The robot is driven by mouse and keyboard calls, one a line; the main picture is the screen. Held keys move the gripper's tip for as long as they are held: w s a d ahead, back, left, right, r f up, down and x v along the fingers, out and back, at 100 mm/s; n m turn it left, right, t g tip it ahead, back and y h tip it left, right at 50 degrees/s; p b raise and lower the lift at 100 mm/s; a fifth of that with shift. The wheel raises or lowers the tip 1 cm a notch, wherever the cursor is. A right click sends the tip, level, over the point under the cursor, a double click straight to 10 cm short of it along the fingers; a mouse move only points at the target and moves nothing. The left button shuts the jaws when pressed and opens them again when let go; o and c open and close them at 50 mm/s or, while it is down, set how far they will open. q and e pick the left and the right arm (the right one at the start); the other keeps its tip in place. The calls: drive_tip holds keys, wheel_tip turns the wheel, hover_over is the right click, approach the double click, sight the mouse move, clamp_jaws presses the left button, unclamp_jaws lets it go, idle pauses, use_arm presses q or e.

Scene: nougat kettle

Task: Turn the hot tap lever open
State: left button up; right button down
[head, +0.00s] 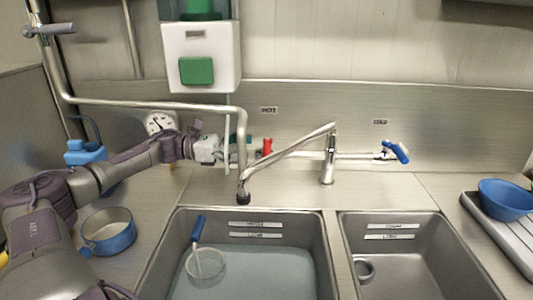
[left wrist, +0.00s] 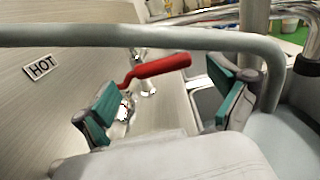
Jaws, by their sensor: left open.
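The hot tap lever (head: 267,146) is red and stands on the tap body at the back wall, below the HOT label (head: 268,110). In the left wrist view the red lever (left wrist: 155,69) points to the right and shows just beyond my fingers, across the gap between them. My left gripper (head: 247,150) is just left of the lever. In the left wrist view its teal-padded fingers (left wrist: 168,98) are open with nothing held. Whether they touch the lever I cannot tell. My right gripper is not in view.
A grey pipe (head: 243,130) runs down close to my left gripper and crosses the top of the wrist view (left wrist: 100,37). A metal spout (head: 290,150) reaches over the sinks. The cold lever (head: 396,152) is blue. A blue pot (head: 109,232) stands left of the water-filled sink (head: 176,250).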

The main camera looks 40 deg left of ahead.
sight(264, 148)
use_arm(q)
drive_tip(key=shift+p+x, duration=0.55)
drive_tip(key=shift+x, duration=2.2)
